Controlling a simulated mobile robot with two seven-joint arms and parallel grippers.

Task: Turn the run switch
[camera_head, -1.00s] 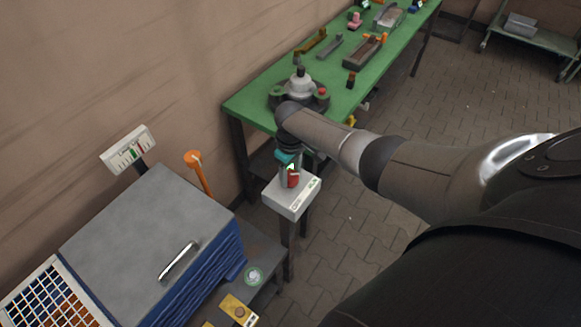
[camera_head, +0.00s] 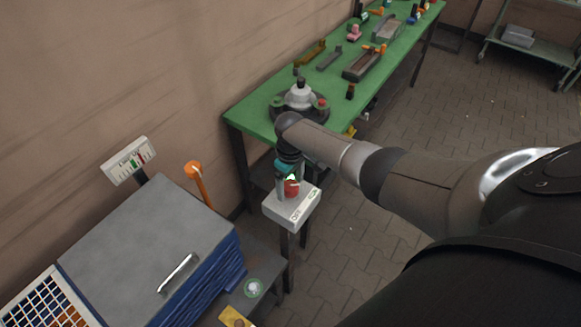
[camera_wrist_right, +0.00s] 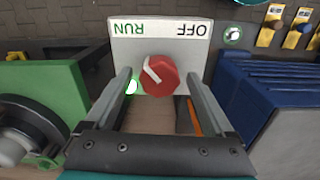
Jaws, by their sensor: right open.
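The run switch is a red round knob (camera_wrist_right: 160,76) with a white pointer bar, on a pale box (camera_wrist_right: 161,38) lettered RUN and OFF. In the wrist view the lettering is upside down, and the pointer slants up-left toward the RUN side. A bright green-white lamp (camera_wrist_right: 131,87) glows beside the knob. My right gripper (camera_wrist_right: 158,80) is open, its two fingers on either side of the knob, with gaps visible. In the head view the gripper (camera_head: 290,186) reaches down over the knob and box (camera_head: 291,214). My left gripper is out of view.
A green workbench (camera_head: 247,112) with several parts stands behind the switch box. A grey-topped cabinet with blue sides (camera_head: 145,245) is at the left, with an orange-handled lever (camera_head: 196,175) and a gauge sign (camera_head: 128,160).

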